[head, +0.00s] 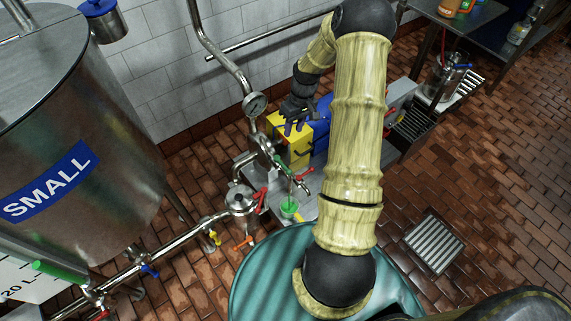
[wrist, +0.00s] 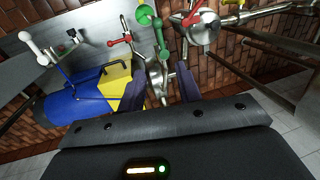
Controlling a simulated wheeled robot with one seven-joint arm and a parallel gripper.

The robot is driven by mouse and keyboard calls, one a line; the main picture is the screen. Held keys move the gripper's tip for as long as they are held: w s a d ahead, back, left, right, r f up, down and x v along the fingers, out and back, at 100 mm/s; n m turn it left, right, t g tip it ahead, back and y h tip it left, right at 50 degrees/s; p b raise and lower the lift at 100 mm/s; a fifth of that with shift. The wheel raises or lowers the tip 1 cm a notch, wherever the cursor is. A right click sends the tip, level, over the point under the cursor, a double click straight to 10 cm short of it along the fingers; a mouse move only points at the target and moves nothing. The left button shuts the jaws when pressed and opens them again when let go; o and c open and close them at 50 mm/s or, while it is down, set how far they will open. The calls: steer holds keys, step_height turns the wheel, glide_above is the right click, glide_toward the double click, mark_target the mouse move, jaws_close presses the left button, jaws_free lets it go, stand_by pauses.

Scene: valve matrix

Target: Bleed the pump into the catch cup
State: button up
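The pump has a blue motor (head: 318,128) and a yellow guard box (head: 294,150); both also show at left in the wrist view, the motor (wrist: 75,108) and the box (wrist: 115,82). A green-handled valve (head: 281,165) is on the pipework in front of the box; its handle is upright in the wrist view (wrist: 159,36). A small green catch cup (head: 288,207) stands below it; in the wrist view it is near the top edge (wrist: 144,14). My gripper (head: 293,128) is above the yellow box. Its dark fingers (wrist: 160,88) are apart and empty, with metal pipework beyond them.
Red-handled valves (head: 260,200) and a pressure gauge (head: 255,104) are close to the pump. A large steel tank (head: 85,150) marked SMALL fills the left. A teal drum (head: 262,268) is in front. A floor drain (head: 433,243) and open tiles are at right.

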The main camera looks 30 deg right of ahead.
mark_target(285, 166)
stand_by(0.3)
steer(key=a+f, duration=0.1)
steer(key=f, duration=0.4)
steer(key=a+f, duration=0.1)
steer(key=f, duration=0.5)
steer(key=a+f+b, duration=0.1)
steer(key=f, duration=0.5)
steer(key=shift+s+a, duration=0.15)
steer(key=shift+s, duration=0.15)
steer(key=shift+s, duration=0.1)
jaws_close()
